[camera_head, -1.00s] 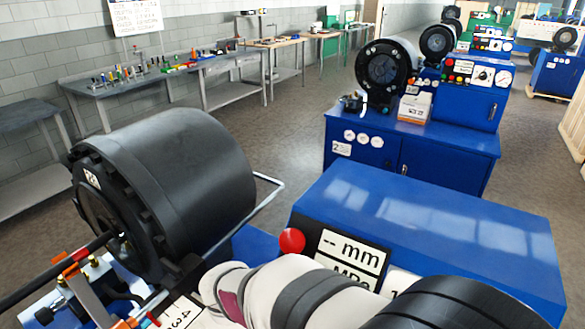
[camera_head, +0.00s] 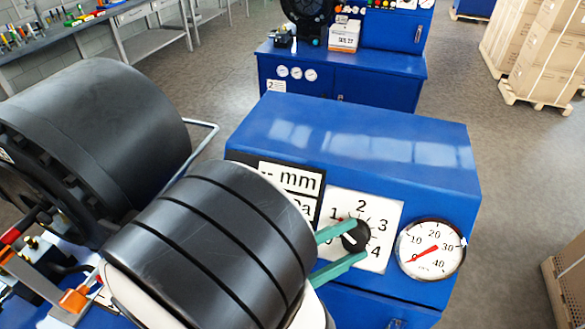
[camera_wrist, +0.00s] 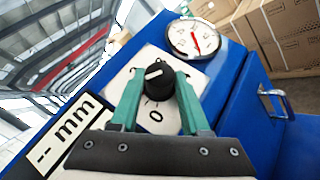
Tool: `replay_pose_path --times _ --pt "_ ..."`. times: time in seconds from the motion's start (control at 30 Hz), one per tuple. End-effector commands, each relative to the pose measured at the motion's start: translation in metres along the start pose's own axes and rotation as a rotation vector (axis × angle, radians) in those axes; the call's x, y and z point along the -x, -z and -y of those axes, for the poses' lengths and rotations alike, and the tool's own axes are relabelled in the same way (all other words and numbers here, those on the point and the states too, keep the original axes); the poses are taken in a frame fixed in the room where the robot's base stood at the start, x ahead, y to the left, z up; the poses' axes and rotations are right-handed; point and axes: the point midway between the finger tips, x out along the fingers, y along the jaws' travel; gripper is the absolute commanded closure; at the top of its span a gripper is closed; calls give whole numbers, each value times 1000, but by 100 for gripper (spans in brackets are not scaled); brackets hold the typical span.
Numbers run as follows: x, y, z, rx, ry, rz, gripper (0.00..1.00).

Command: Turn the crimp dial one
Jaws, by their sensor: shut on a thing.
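The crimp dial is a black round knob (camera_head: 356,236) on a white plate (camera_head: 392,213) numbered around it, on the blue machine's front. Its numbers 1, 2, 3 and 4 show in the head view, with a small red mark near the 1. My gripper (camera_head: 361,240) has two green fingers, one on each side of the knob, closed on it. In the wrist view the knob (camera_wrist: 158,77) sits between the fingertips (camera_wrist: 161,76), with a 0 below it. A white line shows on the knob; which number it points to is hard to tell.
A pressure gauge (camera_head: 431,248) is right of the dial plate. A display reading "-- mm" (camera_head: 292,182) is at its left, partly hidden by my arm. A big black crimper head (camera_head: 100,135) stands at left. Boxes on pallets (camera_head: 545,55) are at back right.

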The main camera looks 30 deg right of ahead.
Motion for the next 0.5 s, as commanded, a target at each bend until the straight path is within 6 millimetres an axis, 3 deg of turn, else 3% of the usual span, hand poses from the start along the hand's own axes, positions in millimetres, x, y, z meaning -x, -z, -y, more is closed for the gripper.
replay_pose_path --times 0.4,0.43,0.5 --pt "0 0 0 2 -6 -1 100" --pt "0 0 0 2 -6 -1 50" --pt "0 0 0 2 -5 -1 38"
